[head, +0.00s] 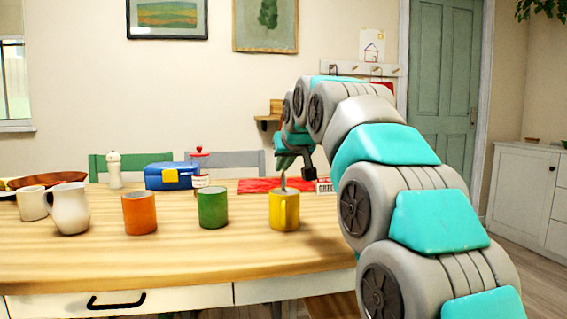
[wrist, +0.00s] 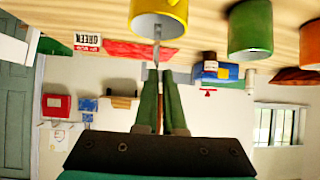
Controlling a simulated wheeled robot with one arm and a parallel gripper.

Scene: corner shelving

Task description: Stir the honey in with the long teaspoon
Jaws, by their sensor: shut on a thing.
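The yellow mug (head: 284,212) stands upright near the right end of the wooden table. My gripper (head: 293,158) is above it, its two green fingers closed on the long teaspoon (head: 284,181). The spoon points down, its lower end inside the mug's mouth and hidden by the wall. In the wrist view, which is upside down, the fingertips (wrist: 161,73) pinch the spoon (wrist: 157,50), which runs to the yellow mug (wrist: 160,12). The mug's contents, including any honey, cannot be seen.
A green mug (head: 212,208) and an orange mug (head: 139,213) stand left of the yellow one. A red cloth (head: 262,186) and a small sign (head: 325,186) lie behind the yellow mug.

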